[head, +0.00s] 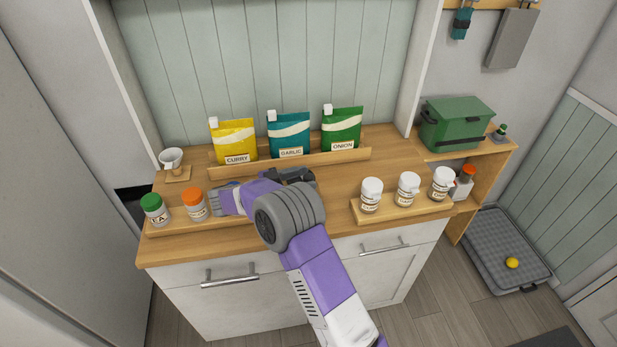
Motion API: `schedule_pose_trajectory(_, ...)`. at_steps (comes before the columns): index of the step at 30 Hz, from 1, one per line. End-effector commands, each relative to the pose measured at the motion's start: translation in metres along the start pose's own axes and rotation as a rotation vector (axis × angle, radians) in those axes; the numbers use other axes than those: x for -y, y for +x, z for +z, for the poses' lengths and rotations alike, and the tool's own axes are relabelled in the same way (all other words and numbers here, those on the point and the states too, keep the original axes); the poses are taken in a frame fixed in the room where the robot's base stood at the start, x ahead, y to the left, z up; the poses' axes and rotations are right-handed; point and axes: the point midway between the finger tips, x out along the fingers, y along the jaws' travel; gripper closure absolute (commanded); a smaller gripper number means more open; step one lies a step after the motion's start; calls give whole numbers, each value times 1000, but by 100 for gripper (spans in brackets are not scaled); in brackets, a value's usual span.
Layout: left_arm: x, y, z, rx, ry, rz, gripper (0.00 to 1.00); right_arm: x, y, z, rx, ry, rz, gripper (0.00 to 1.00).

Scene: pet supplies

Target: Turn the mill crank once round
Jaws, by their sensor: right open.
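I cannot make out a mill or its crank in the head view; my right arm covers the middle of the counter. My right arm comes up from the bottom right and folds over the counter's middle. The dark part of my right gripper (300,177) shows just behind the arm, in front of the rack of pouches. The gripper is open, and its fingertips are mostly hidden. I see nothing held in it. My left gripper is not in view.
Yellow (234,141), teal (289,134) and green (342,129) pouches stand at the back. A cup (171,159), green-lidded jar (154,210) and orange-lidded jar (193,205) stand left. Three white-lidded jars (408,190) stand right. A green box (456,124) sits beyond.

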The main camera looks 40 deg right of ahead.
Motion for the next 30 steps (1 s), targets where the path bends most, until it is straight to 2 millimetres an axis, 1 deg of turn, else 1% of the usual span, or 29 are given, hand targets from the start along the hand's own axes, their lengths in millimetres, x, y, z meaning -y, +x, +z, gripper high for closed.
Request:
schedule_pose_trajectory(1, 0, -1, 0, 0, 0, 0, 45, 0, -10, 0, 0, -1, -2, 45)
schedule_pose_trajectory(3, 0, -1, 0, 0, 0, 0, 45, 0, -23, 0, 0, -1, -2, 45)
schedule_pose_trajectory(7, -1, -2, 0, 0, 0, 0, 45, 0, -42, 0, 0, 0, -1, 45)
schedule_pose_trajectory(10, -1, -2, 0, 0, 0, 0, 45, 0, -50, 0, 0, 0, 1, 45)
schedule_pose_trajectory(14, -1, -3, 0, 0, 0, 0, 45, 0, -54, 0, 0, 0, 3, 45)
schedule_pose_trajectory(27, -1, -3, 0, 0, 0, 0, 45, 0, -54, 0, 0, -1, 2, 45)
schedule_pose_trajectory(30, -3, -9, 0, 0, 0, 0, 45, 0, -54, -7, 0, -1, 2, 45)
